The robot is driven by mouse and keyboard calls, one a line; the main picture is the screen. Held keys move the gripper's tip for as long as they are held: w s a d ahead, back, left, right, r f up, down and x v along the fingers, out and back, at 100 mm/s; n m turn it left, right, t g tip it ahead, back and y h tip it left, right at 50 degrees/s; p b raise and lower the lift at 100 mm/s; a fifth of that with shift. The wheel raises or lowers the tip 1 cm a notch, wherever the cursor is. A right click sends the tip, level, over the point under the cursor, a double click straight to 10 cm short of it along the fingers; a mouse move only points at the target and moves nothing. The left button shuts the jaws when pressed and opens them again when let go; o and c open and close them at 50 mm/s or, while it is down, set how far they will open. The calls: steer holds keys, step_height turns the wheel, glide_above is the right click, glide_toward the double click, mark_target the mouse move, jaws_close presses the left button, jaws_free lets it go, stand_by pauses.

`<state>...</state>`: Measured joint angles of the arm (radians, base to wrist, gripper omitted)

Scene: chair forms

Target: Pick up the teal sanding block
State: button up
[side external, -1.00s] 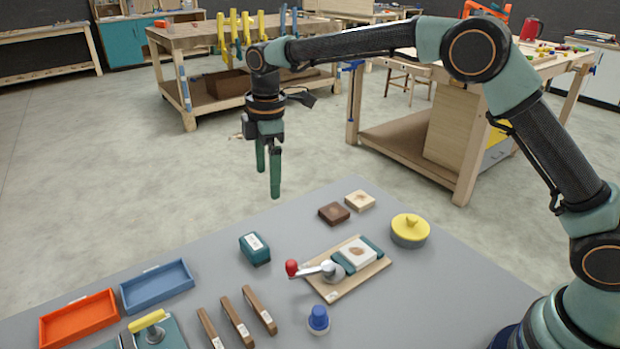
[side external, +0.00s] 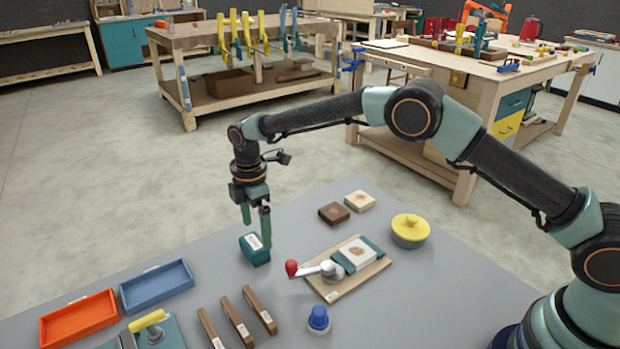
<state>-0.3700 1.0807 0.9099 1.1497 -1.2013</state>
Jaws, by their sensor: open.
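The teal sanding block (side external: 253,253) with a white label on top rests on the grey table, left of the wooden board with the clamp. My gripper (side external: 256,232) points down at the block, with its two green fingers spread apart. One finger ends near the block's upper left edge. The other overlaps the block's right side in the picture. I cannot tell whether either finger touches the block. The block looks still flat on the table.
A board with a red-knobbed clamp (side external: 340,270) lies right of the block. Blue tray (side external: 157,287) and orange tray (side external: 78,318) lie left. Several brown wooden strips (side external: 237,322) and a blue-capped piece (side external: 318,319) lie in front. Brown (side external: 334,214) and pale (side external: 360,201) blocks sit behind right.

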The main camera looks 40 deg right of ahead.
mark_target(258, 240)
step_height(258, 240, down, 5)
steer(key=shift+r, duration=0.2)
steer(key=c, duration=1)
steer(key=shift+r, duration=0.1)
step_height(258, 240, up, 20)
